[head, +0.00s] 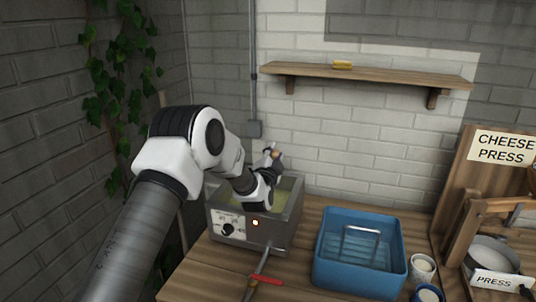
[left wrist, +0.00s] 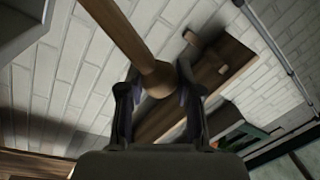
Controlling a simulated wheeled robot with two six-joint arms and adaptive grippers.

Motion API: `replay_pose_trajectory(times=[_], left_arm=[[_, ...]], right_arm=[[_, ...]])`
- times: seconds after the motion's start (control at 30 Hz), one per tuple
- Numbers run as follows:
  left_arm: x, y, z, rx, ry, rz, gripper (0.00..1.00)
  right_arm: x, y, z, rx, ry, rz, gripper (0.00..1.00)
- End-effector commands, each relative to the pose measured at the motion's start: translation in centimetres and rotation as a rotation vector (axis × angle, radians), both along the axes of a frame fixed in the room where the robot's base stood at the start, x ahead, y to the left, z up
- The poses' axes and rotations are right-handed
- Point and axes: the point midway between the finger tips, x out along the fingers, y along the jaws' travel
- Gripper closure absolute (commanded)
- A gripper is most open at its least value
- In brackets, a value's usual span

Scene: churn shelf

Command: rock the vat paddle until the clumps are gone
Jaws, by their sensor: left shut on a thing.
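The vat (head: 289,222) is a grey metal box with a dial and a lit orange lamp on its front. Yellow-green liquid shows inside it; I cannot make out any clumps. My left gripper (head: 273,154) is above the back part of the vat. In the left wrist view the gripper (left wrist: 158,75) is shut on the round wooden end of the vat paddle (left wrist: 118,30), whose shaft runs to the upper left. My arm hides much of the vat's inside and the paddle's lower part. My right gripper is not in view.
A blue tub (head: 335,275) with a wire handle stands right of the vat. A red-handled tap (head: 266,280) sticks out in front. White cups (head: 423,266) and the cheese press (head: 465,225) are farther right. A wooden shelf (head: 390,77) holds a small yellow block (head: 342,65).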

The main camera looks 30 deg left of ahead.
Motion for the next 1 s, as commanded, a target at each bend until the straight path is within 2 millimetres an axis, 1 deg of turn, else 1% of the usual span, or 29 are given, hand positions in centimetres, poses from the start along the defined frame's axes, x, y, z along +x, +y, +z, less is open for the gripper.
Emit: replay_pose_trajectory(times=[0.2,0.6,0.63,0.67,0.7,1.0], left_arm=[[0.13,-0.44,-0.18,0.042,0.008,0.000,1.00],[0.15,-0.51,-0.17,0.048,0.009,-0.001,1.00],[0.15,-0.50,-0.18,0.048,0.010,0.000,0.56],[0.15,-0.50,-0.18,0.048,0.010,0.000,0.45],[0.15,-0.50,-0.19,0.048,0.010,0.000,0.40],[0.01,-0.54,-0.25,0.046,0.011,0.001,0.40]], right_arm=[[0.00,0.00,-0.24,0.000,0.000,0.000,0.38],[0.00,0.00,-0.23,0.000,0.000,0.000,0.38],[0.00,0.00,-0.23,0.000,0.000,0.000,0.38],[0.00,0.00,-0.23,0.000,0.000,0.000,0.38],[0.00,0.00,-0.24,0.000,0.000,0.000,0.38],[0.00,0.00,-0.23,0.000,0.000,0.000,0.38]])
